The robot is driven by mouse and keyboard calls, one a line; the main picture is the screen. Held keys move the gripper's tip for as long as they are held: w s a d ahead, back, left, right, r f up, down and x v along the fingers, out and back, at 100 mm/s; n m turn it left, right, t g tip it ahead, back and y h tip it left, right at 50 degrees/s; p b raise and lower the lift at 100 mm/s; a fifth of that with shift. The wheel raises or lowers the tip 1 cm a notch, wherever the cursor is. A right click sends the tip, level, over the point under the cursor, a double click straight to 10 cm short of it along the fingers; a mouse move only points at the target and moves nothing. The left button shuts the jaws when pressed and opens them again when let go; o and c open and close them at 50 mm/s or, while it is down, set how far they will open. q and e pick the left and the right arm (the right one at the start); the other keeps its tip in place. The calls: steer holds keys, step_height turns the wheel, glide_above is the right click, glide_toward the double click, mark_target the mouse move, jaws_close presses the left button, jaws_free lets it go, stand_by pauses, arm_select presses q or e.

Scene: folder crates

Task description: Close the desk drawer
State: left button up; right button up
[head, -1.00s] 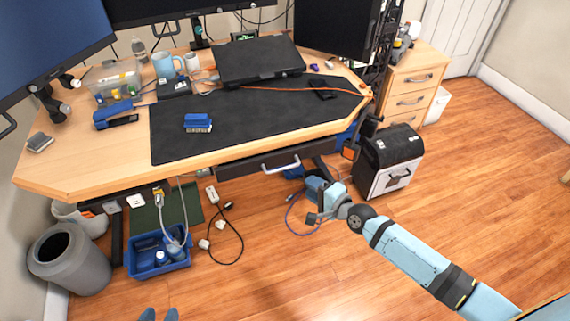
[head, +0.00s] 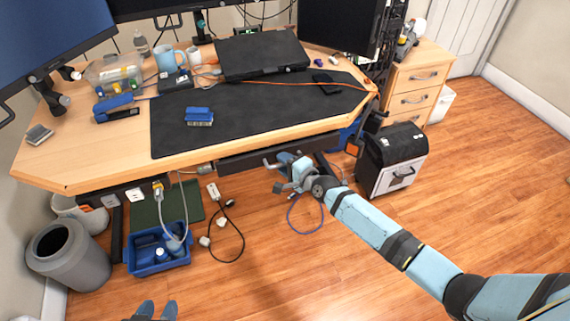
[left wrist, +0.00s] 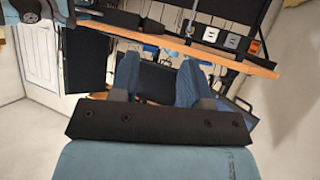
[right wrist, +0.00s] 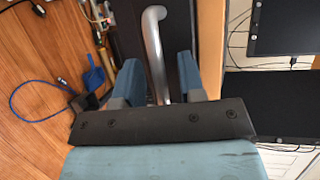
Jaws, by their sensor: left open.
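The desk drawer (head: 238,158) is a dark box under the front edge of the desk, with a curved silver handle (head: 270,162). How far out it stands is hard to tell. My right gripper (head: 284,162) is at the handle and hides part of it. In the right wrist view the handle (right wrist: 154,40) runs between the two blue fingers (right wrist: 160,82), which are apart on either side. My left gripper (head: 157,308) shows only its fingertips at the bottom of the head view. It is open and empty, as the left wrist view (left wrist: 160,80) also shows.
Below are a grey bin (head: 70,258), a blue crate (head: 158,262) and cables.

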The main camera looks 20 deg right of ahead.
steer(key=shift+c, duration=0.2)
jaws_close()
steer(key=shift+w, duration=0.25)
steer(key=w+b, duration=0.2)
steer(key=w, duration=0.1)
steer(key=shift+o, duration=0.2)
jaws_free()
arm_select(q)
steer(key=shift+w+d+r+t, duration=0.15)
steer(key=shift+w+d+t, duration=0.1)
steer(key=shift+d+t, duration=0.05)
